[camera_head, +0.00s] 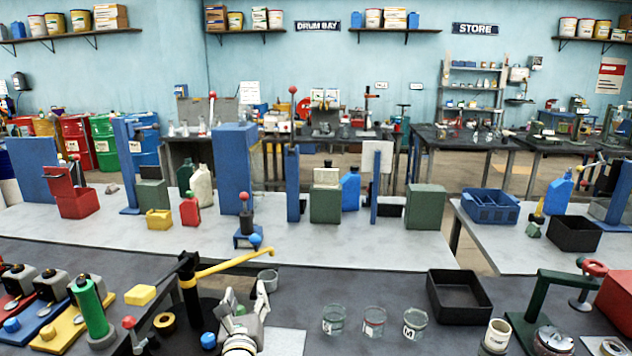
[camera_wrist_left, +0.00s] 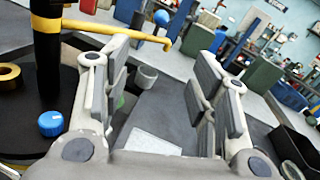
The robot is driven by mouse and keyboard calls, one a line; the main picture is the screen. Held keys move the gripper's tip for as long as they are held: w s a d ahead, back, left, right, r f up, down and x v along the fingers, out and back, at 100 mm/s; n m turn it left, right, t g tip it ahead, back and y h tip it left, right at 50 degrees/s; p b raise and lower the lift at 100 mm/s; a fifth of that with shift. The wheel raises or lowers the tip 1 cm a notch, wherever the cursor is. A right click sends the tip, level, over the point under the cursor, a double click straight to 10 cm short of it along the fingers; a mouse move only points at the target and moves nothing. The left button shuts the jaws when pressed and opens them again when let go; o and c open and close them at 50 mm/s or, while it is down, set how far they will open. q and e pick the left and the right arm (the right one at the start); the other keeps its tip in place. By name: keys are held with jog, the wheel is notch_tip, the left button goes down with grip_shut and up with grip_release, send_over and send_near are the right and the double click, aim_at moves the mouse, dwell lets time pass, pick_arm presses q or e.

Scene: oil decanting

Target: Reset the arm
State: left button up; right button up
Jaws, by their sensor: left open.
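My left gripper (camera_head: 246,296) is in the lower middle of the head view, pointing away over the dark front bench. Its fingers are spread and nothing is between them. The left wrist view shows the same open fingers (camera_wrist_left: 163,70) with bench surface between them. A black post (camera_head: 187,285) with a yellow spout arm (camera_head: 240,260) stands just left of the gripper. It also shows at the left of the wrist view (camera_wrist_left: 47,75). A small grey cup (camera_head: 267,279) is just beyond the fingertips. My right gripper is not seen in either view.
Several glass beakers (camera_head: 374,321) stand right of the gripper, with a black tray (camera_head: 459,297) beyond. A green cylinder (camera_head: 92,308) and small fixtures crowd the left. A green-armed fixture (camera_head: 548,302) is at right. A pale plate (camera_head: 284,342) lies beside the gripper.

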pick_arm(q)
jog(key=s+a+f+n+g+y, duration=0.15)
jog(key=s+f+n+g, duration=0.25)
jog(key=s+f+n, duration=0.45)
jog(key=s+a+f+n+g+h, duration=0.1)
jog(key=s+a+f+n+g, duration=0.4)
jog(key=s+n, duration=0.6)
jog(key=s+d+f+n+g+h, duration=0.1)
jog(key=s+n+g, duration=0.35)
jog(key=s, duration=0.75)
jog(key=s+d+f+n+g+h, duration=0.1)
jog(key=s+f+n+h, duration=0.1)
jog(key=s+n, duration=0.8)
jog(key=s+f+m+g+b, duration=0.1)
jog(key=s+f+m, duration=0.1)
jog(key=f, duration=1.2)
jog(key=s+f+m+b, duration=0.1)
jog(key=s+f+m, duration=0.1)
jog(key=f, duration=1.3)
jog(key=s+a+f+g, duration=0.1)
jog(key=s+a+f, duration=0.1)
jog(key=s+f, duration=1.4)
jog(key=shift+s+a+y+b, duration=0.35)
jog(key=shift+s+a+b, duration=0.05)
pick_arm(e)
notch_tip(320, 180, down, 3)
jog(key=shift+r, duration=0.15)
